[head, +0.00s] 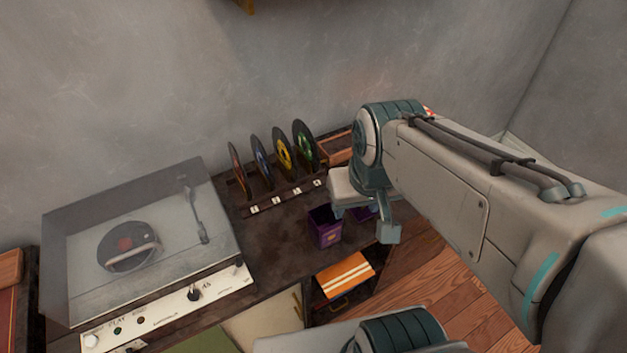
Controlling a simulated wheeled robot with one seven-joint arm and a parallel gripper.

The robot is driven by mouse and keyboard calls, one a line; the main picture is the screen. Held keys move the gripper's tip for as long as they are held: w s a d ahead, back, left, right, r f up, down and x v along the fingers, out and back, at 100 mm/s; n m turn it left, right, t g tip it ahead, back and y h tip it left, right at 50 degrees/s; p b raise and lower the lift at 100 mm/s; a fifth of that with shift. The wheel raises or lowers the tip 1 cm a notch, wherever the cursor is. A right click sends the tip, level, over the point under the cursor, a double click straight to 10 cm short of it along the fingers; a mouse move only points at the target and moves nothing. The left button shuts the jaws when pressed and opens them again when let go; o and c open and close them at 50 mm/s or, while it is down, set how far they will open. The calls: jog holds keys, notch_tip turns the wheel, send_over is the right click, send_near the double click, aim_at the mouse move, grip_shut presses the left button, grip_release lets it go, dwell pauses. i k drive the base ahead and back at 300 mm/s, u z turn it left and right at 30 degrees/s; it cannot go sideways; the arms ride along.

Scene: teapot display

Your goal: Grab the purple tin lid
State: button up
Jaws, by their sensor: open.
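A purple tin (325,230) with a gold mark on its front stands on the dark cabinet top, near its right front. Its top looks open and dark inside. A second small purple piece, which looks like the tin lid (366,213), shows just right of the tin, mostly hidden by my gripper. My gripper (364,219) is open, its fingers spread to either side of that purple piece in the picture. The left finger is close to the tin. I cannot tell whether a finger touches the lid.
A record player (150,245) with a clear cover fills the cabinet's left. A rack (285,195) of several upright records stands behind the tin, with a wooden box (338,147) beside it. An orange striped item (345,276) lies below. Wooden floor (430,265) is at the right.

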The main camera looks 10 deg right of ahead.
aim_at(362, 213)
jog(key=u, duration=1.15)
jog(key=k, duration=0.65)
jog(key=z, duration=1.15)
jog(key=i, duration=0.5)
